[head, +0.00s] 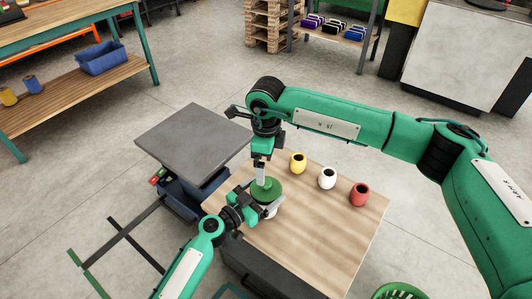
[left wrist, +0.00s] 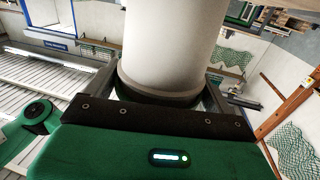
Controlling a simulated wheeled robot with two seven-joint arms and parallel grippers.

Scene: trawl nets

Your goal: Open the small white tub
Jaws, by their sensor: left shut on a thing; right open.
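The small white tub shows in the head view (head: 270,212) as a sliver of pale body under a round green lid (head: 267,190). My left gripper (head: 262,207) is shut on the tub's body from the lower left. In the left wrist view the tub (left wrist: 168,45) is a large white cylinder between the fingers. My right gripper (head: 260,172) is open and points down at the lid from above. I cannot tell whether its fingers touch the lid. The arms hide much of the tub.
A yellow pot (head: 298,163), a white pot (head: 327,178) and a red pot (head: 359,195) stand in a row along the back of the wooden table (head: 320,232). A grey-topped stand (head: 190,140) is at the left. The table's front right is clear.

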